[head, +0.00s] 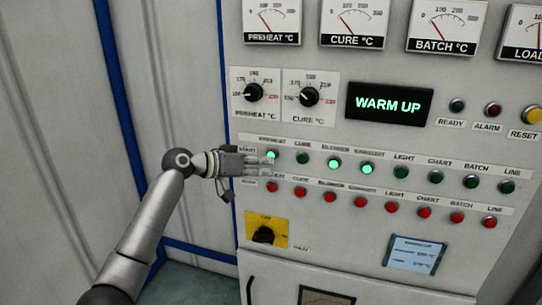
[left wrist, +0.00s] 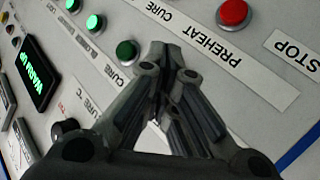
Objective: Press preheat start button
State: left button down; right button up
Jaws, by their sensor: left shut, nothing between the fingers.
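The preheat start button (head: 273,157) is the leftmost green button in the upper row of the panel and looks lit. My left gripper (head: 266,162) is shut and empty, its fingertips at that button's left and lower edge in the head view. I cannot tell whether they touch it. In the left wrist view the closed fingers (left wrist: 168,58) point at the panel by the PREHEAT strip (left wrist: 214,50) and hide the preheat start button. My right gripper is not in view.
The unlit cure start button (head: 302,158) is just to the right. The blower (head: 334,162) and exhaust (head: 367,168) start buttons are lit. Red stop buttons, including preheat stop (head: 272,187), run below. The display (head: 389,104) reads WARM UP. A yellow-plated switch (head: 265,232) sits lower.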

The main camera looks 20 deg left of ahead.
pick_arm(q)
jog(key=s+p, duration=0.1)
jog(key=s, duration=0.4)
dwell(0.3)
dwell(0.4)
